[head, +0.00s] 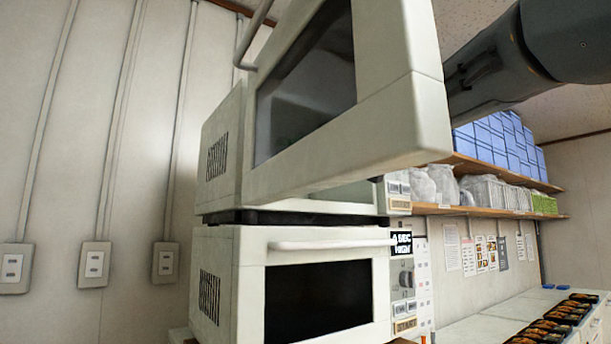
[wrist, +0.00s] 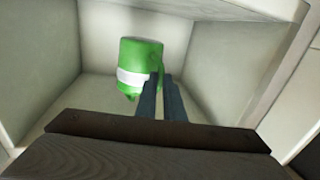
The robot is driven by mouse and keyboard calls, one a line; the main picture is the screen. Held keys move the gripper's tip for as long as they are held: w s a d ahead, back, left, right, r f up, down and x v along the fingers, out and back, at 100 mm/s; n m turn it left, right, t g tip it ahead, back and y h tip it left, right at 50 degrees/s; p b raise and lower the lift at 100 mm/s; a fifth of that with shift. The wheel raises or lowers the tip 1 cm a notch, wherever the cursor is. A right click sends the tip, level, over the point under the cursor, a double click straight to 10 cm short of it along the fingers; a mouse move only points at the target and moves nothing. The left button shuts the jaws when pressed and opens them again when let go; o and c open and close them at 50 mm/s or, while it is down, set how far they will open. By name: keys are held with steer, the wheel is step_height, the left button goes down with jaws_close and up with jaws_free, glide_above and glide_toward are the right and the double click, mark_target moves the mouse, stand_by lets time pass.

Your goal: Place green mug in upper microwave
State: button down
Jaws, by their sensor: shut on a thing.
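In the wrist view, the green mug (wrist: 140,58) with a white band is inside a pale box-like cavity, near its back wall. My gripper (wrist: 162,82) reaches in, with its two dark fingers at the mug's right side, shut on it. I cannot tell whether the mug touches the cavity floor. In the head view, the upper microwave (head: 222,150) has its door (head: 420,110) swung open toward the camera. The door hides my gripper and most of the cavity; a faint green patch shows through its dark window.
The lower microwave (head: 245,250) stands directly beneath, its door shut. A wooden shelf (head: 480,211) with blue boxes (head: 495,138) and bags is at the right. A white counter (head: 490,315) below holds several dark food trays (head: 560,312). The open door's edge is close to my arm.

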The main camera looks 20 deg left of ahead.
steer(key=shift+s+d+f, duration=0.1)
steer(key=shift+d+f, duration=0.1)
steer(key=shift+f, duration=0.75)
step_height(320, 180, down, 4)
steer(key=shift+r+b, duration=0.25)
steer(key=shift+b, duration=0.15)
steer(key=shift+a+f, duration=0.2)
steer(key=shift+f, duration=0.15)
steer(key=shift+f, duration=0.15)
steer(key=c, duration=1.9)
jaws_free()
steer(key=shift+f, duration=0.1)
steer(key=shift+o, duration=0.2)
steer(key=shift+d, duration=0.25)
steer(key=b+v, duration=0.2)
steer(key=v, duration=0.9)
steer(key=shift+d, duration=0.2)
